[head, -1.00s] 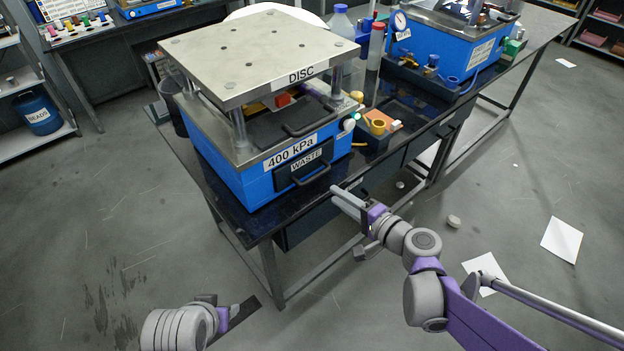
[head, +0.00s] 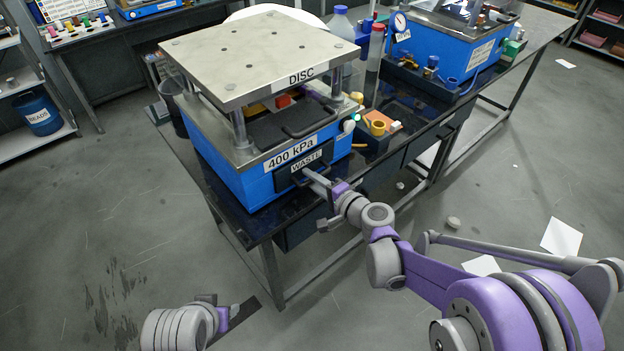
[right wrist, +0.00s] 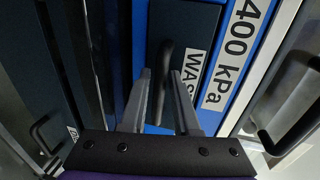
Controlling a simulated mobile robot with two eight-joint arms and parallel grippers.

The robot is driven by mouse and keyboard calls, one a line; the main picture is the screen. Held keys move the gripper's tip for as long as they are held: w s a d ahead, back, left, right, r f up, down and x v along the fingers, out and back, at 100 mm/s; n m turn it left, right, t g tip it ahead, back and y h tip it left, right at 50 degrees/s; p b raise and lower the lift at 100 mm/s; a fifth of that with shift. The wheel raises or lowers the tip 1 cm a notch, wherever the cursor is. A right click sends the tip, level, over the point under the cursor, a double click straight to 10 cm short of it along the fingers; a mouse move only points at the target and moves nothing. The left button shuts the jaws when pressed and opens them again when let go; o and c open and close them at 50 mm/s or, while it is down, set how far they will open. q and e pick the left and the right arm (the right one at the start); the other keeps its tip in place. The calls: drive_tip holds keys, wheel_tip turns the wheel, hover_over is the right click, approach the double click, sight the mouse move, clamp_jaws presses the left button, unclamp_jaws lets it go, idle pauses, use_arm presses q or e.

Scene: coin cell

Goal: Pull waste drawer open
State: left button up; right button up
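The waste drawer (head: 288,178) is a dark panel labelled WASTE in the front of the blue press; it sits flush in the body. It also shows in the right wrist view (right wrist: 201,50). Its black handle (right wrist: 163,72) stands between the two fingers of my right gripper (right wrist: 160,95), with gaps visible beside it. In the head view my right gripper (head: 312,178) reaches the drawer front and covers part of the handle. My left gripper (head: 228,310) is low at the bottom left, away from the press; its finger opening is unclear.
The blue press (head: 225,165) with its metal DISC plate (head: 260,50) stands on a dark table (head: 255,222). A second handle (head: 310,122) lies above the drawer. Floor in front is mostly clear.

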clamp_jaws()
idle(1.3)
